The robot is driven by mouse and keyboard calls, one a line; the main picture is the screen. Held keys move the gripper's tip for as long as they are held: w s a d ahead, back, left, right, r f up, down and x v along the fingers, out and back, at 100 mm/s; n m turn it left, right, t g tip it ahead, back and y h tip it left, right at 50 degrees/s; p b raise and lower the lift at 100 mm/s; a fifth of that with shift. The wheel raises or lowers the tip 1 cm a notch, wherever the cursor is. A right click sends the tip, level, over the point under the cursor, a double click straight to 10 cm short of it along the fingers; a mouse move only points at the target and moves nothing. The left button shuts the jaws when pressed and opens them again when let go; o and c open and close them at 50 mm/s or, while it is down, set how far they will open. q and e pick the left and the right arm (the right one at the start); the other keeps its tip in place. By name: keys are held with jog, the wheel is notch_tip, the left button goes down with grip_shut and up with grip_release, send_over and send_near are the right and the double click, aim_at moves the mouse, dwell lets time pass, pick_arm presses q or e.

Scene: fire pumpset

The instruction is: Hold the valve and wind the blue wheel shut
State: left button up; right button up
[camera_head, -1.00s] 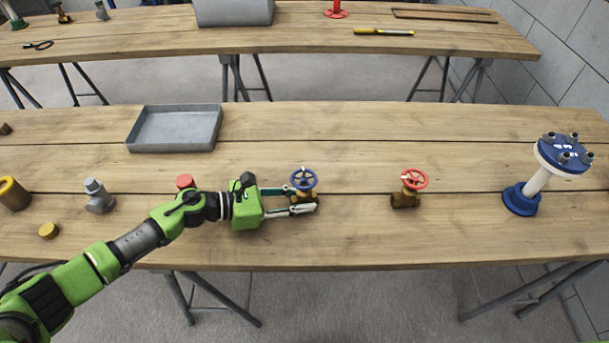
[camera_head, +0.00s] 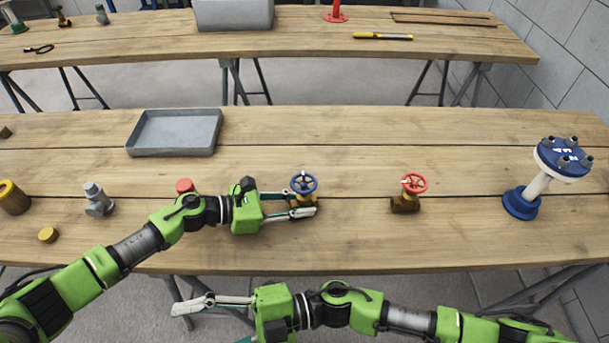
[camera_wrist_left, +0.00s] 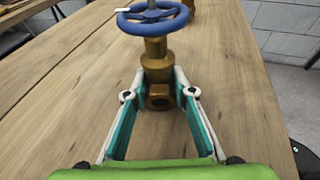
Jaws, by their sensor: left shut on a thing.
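The valve with the blue wheel (camera_head: 304,183) stands upright on the near bench. Its brass body (camera_wrist_left: 157,68) is between the fingers of my left gripper (camera_head: 300,203) in the left wrist view. The left gripper is shut on this body, below the wheel, and nothing grips the wheel. My right gripper (camera_head: 205,322) is at the bottom of the head view, in front of the bench edge and pointing left. Its fingers are spread and empty; the lower finger is partly cut off by the frame.
A valve with a red wheel (camera_head: 411,185) stands to the right, and a blue flanged post (camera_head: 539,182) farther right. A grey tray (camera_head: 174,152) lies behind. Grey and yellow fittings stand at left. The bench between the two valves is clear.

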jog(key=s+d+r+n+g+h, duration=0.1)
jog(key=s+n+g+h, duration=0.2)
jog(key=n, duration=0.6)
notch_tip(320, 180, up, 15)
jog(key=m+t+h, duration=0.8)
jog(key=m+h, duration=0.8)
jog(key=m, duration=2)
send_over(305, 183)
notch_tip(305, 183, down, 12)
jog(key=shift+r, duration=0.1)
jog(key=c, duration=1.1)
